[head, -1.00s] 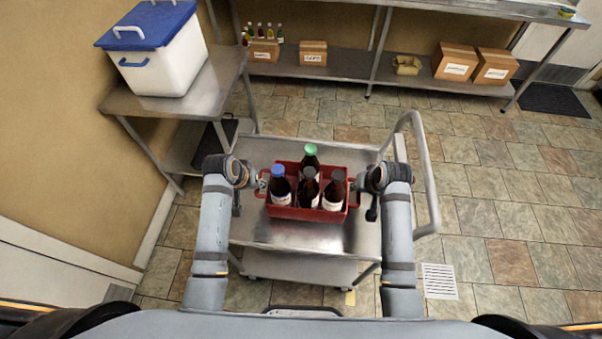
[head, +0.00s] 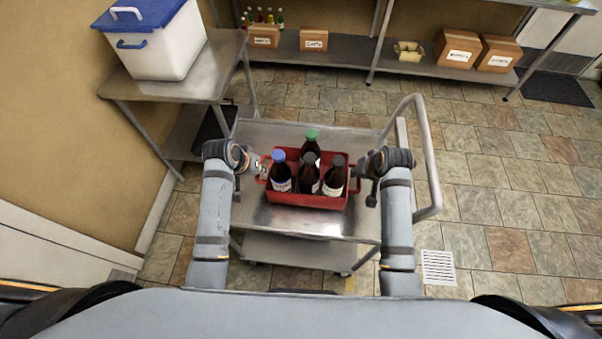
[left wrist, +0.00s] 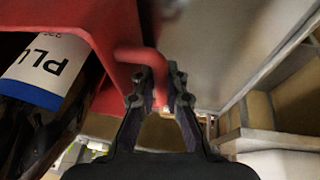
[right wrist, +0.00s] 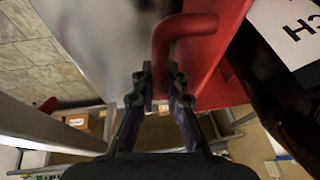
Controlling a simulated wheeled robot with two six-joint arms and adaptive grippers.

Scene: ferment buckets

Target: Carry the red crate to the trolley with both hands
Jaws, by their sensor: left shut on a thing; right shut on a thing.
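The red crate (head: 303,201) is over the top deck of the metal trolley (head: 290,222), toward its middle. It looks level and holds several dark bottles (head: 308,178) with blue, green and dark caps. I cannot tell whether its base touches the deck. My left gripper (head: 261,169) is shut on the crate's left handle, and the left wrist view shows the fingers (left wrist: 160,88) around the red bar (left wrist: 140,55). My right gripper (head: 355,172) is shut on the right handle, a red bar (right wrist: 175,35) in the right wrist view.
The trolley's push handle (head: 428,160) rises on the right, close to my right arm. A side table (head: 200,85) with a white, blue-lidded bin (head: 160,45) stands at the left. A shelf with cardboard boxes (head: 457,50) is at the back. Tiled floor is open at the right.

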